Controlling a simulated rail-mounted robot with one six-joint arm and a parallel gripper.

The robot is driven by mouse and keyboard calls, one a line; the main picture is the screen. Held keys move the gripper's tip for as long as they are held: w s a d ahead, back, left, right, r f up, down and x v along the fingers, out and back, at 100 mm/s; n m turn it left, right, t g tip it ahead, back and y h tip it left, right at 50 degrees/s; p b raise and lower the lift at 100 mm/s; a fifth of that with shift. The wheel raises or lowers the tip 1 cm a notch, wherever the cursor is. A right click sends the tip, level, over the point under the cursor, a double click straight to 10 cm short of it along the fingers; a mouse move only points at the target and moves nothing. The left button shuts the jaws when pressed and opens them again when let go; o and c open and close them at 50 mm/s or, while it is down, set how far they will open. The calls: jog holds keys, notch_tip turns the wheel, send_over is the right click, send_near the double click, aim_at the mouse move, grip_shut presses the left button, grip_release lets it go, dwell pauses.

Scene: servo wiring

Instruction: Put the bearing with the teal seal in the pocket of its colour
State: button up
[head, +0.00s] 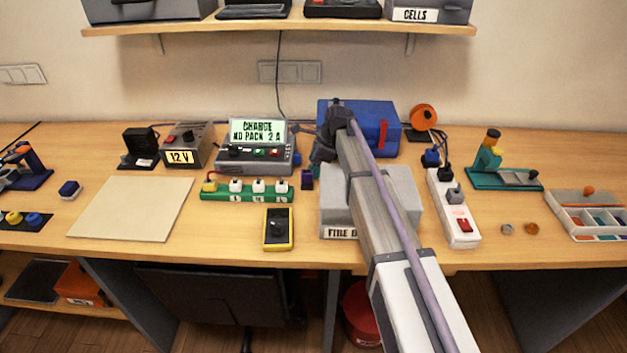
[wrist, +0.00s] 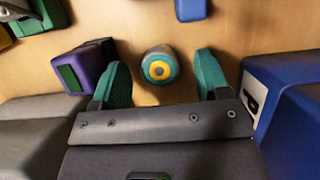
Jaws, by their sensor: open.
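Two small discs lie on the bench at the right in the head view, a greyish one (head: 507,229) and an orange-brown one (head: 531,229). They are too small to tell which has a teal seal. A pale tray (head: 560,204) right of them has several pockets with coloured floors, a teal one among them. My gripper (head: 322,152) is far left of both, by the blue case. In the wrist view my gripper (wrist: 162,78) is open.
A purple block (wrist: 88,62) stands left of my fingers and a blue case (wrist: 290,105) right. The case also shows in the head view (head: 372,122). A grey box (head: 400,190) lies under my arm. A white power strip (head: 453,215) stands between my arm and the discs.

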jog(key=shift+a+f, duration=0.1)
jog(key=shift+f, duration=0.05)
jog(key=shift+c, duration=0.3)
jog(key=c, duration=1.1)
notch_tip(320, 180, up, 10)
jog(key=p, duration=1)
